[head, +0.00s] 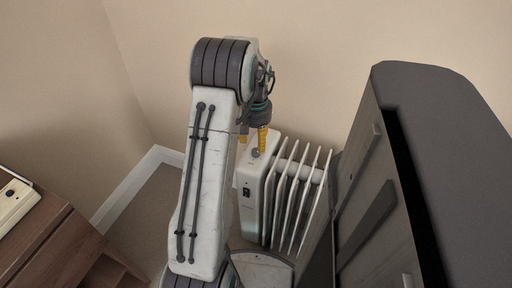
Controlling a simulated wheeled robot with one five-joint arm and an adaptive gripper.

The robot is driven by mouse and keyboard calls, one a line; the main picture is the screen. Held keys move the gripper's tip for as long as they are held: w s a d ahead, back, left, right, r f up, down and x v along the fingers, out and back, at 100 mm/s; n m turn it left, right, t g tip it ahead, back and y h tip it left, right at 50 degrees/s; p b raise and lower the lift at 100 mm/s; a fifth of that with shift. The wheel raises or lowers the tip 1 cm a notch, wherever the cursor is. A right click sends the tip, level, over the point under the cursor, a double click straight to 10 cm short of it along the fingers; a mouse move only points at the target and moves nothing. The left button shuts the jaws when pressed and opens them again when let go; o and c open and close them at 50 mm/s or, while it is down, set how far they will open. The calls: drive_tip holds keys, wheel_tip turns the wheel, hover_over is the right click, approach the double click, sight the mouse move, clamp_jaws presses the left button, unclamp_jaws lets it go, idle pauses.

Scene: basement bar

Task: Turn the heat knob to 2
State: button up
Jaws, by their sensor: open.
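A white finned radiator heater (252,180) stands on the floor by the wall, right of my arm in the head view. A small grey round knob (255,154) sits on its top panel. Markings near it are too small to read, so I cannot tell its setting. My gripper (253,147), with yellow fingertips, points down just over the knob. It is open, with one finger partly behind my arm. I cannot tell whether the fingertips touch the knob.
A black switch (247,192) is on the heater's front panel. A dark grey cabinet (440,150) stands close on the right. A brown wooden cabinet (45,240) with a cream device (14,208) is at the left. Beige walls close off the corner behind.

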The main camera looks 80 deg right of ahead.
sight(256, 150)
wheel_tip(256, 150, up, 7)
idle(0.4)
idle(0.7)
